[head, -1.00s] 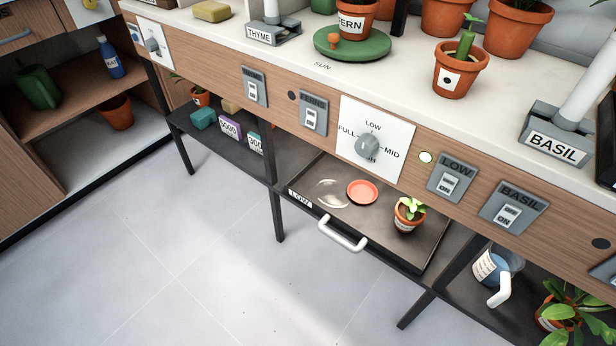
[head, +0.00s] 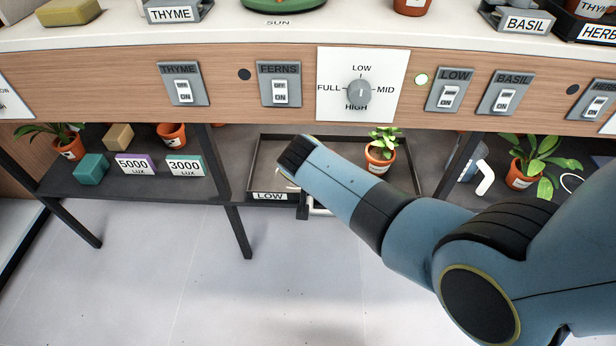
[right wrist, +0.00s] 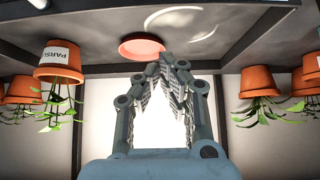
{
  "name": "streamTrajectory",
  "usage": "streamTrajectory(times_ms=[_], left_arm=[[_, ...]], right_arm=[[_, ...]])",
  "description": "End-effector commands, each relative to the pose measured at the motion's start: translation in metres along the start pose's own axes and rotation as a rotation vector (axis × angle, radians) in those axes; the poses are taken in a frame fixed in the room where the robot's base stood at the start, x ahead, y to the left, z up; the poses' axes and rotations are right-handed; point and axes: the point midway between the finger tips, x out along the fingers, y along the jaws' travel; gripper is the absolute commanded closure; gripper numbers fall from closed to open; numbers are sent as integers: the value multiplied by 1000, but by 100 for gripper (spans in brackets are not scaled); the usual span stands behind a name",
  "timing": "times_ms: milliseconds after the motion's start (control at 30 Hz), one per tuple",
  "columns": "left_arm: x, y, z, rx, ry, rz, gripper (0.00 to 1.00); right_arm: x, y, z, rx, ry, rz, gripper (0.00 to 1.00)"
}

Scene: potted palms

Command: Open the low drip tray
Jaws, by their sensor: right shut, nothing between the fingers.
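The low drip tray (head: 268,172) is a dark shallow tray under the counter, with a LOW label on its front edge. Its pale handle (head: 320,210) sticks out in front, partly hidden by my right arm. My right gripper (head: 303,208) is mostly hidden behind its wrist in the head view, close by the handle's left end; I cannot tell whether they touch. In the right wrist view my right gripper (right wrist: 168,62) is shut and empty, its fingertips together near an orange saucer (right wrist: 142,46). My left gripper is out of view.
A potted plant (head: 380,150) stands in the tray's right part. Table legs (head: 238,230) flank the tray. Left on the shelf are boxes (head: 136,163) and pots; at right are a jug (head: 480,175) and plants. The floor in front is clear.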

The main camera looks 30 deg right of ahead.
Motion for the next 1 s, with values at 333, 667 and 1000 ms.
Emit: streamTrajectory(times_ms=[333,667,1000], left_arm=[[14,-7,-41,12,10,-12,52],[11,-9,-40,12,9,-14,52],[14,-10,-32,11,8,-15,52]], right_arm=[[61,1,4,-3,-2,0,100],[49,-1,22,-1,-1,-4,100],[42,0,33,-2,-2,-2,100]])
